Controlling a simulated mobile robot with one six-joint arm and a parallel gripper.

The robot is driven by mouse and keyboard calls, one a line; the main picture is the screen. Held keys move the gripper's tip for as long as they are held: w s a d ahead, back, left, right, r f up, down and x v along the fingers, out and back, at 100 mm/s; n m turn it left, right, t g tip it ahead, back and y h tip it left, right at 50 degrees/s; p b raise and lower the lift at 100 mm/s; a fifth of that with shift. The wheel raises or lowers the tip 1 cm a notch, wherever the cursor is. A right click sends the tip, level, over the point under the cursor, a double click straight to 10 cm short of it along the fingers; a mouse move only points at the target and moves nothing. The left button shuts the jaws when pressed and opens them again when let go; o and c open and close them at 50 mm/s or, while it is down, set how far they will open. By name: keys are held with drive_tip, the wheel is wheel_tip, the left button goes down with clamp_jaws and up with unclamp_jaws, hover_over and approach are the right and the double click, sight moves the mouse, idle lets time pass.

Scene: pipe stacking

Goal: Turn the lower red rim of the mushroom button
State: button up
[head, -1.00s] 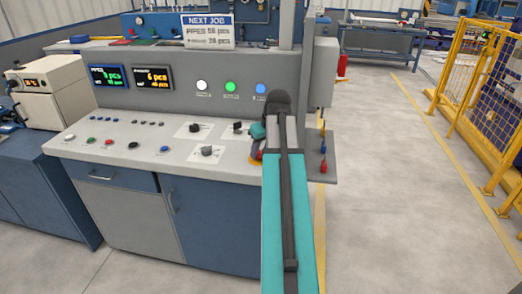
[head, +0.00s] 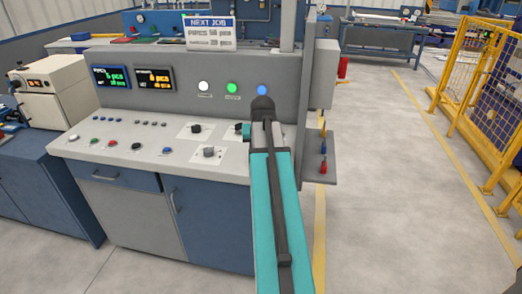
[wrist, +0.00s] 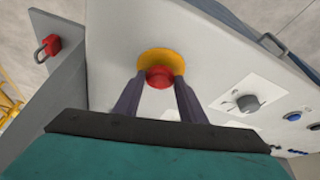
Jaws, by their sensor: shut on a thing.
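The mushroom button (wrist: 159,78) shows in the wrist view as a red cap in front of a round yellow plate (wrist: 160,61) on the pale console panel. My gripper (wrist: 160,86) has its two dark fingers on either side of the red cap and is shut on its rim. The fingers and the cap's face partly hide the lower rim. In the head view, my teal arm reaches to the right end of the console and hides the button and the fingers.
The sloped console (head: 110,152) carries several small buttons and a dark rotary knob (head: 209,152), also in the wrist view (wrist: 247,103). A grey side plate with a red padlock (wrist: 49,45) stands at the wrist view's left. Open floor lies to the right.

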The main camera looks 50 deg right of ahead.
drive_tip(key=shift+f+m, duration=0.15)
drive_tip(key=shift+m, duration=0.25)
drive_tip(key=o, duration=1.1)
drive_tip(key=shift+c, duration=0.2)
drive_tip(key=b+v, duration=0.1)
drive_tip(key=v, duration=1.2)
drive_tip(key=shift+a+r, duration=0.3)
drive_tip(key=shift+r, duration=0.1)
drive_tip(key=shift+w, duration=0.1)
